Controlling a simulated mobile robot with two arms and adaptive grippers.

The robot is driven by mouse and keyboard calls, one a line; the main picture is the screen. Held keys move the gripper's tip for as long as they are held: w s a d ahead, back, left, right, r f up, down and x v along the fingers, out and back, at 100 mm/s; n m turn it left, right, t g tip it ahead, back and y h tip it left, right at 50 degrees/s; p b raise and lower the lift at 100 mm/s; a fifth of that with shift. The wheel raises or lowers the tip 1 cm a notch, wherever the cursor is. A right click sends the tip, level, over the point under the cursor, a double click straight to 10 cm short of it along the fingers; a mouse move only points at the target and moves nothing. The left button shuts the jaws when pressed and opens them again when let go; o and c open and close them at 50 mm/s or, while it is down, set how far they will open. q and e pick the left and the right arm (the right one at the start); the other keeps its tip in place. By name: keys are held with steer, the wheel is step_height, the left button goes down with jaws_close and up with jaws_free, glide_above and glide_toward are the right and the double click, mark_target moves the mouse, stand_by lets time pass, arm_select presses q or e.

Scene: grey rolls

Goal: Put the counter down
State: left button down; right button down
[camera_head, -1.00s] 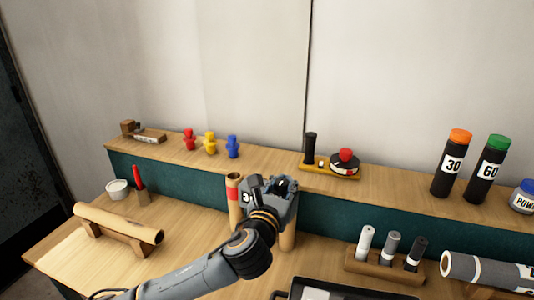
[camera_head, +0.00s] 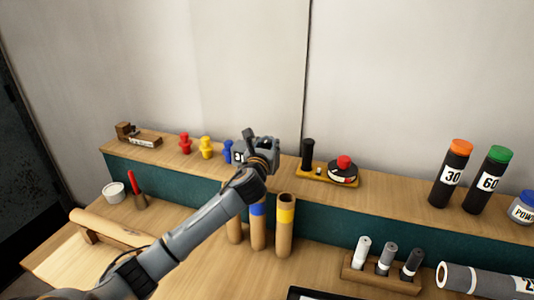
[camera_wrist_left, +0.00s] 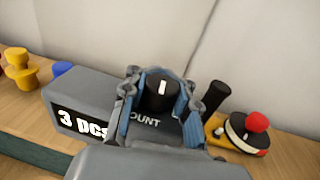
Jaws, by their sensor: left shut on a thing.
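The counter (camera_wrist_left: 85,112) is a grey box with a "3 pcs" display, the word COUNT and a black knob (camera_wrist_left: 161,92) on top. In the wrist view, my left gripper (camera_wrist_left: 160,95) has its fingers closed around this knob. In the head view, my left gripper (camera_head: 262,143) is over the shelf, between the blue peg and the yellow stand. The counter (camera_head: 238,157) shows there only in part, behind the gripper and wrist. I cannot tell whether its underside touches the shelf. My right gripper is not in view.
The raised shelf (camera_head: 400,192) carries red, yellow and blue pegs (camera_head: 206,147) to the left, and a yellow stand (camera_head: 313,175) and a red-knobbed round item (camera_head: 343,171) to the right. Upright cardboard tubes (camera_head: 285,235) stand below. Bare shelf lies right of the round item.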

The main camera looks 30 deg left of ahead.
arm_select(q)
steer(key=shift+w+a+f, duration=0.3)
steer(key=shift+w+f, duration=0.05)
steer(key=shift+f, duration=0.2)
steer(key=shift+w+a+f, duration=0.25)
steer(key=shift+w+f, duration=0.1)
steer(key=shift+f, duration=0.15)
step_height(320, 180, down, 2)
steer(key=shift+w+f, duration=0.1)
steer(key=shift+f, duration=0.55)
steer(key=c, duration=1)
jaws_free()
steer(key=shift+f, duration=0.15)
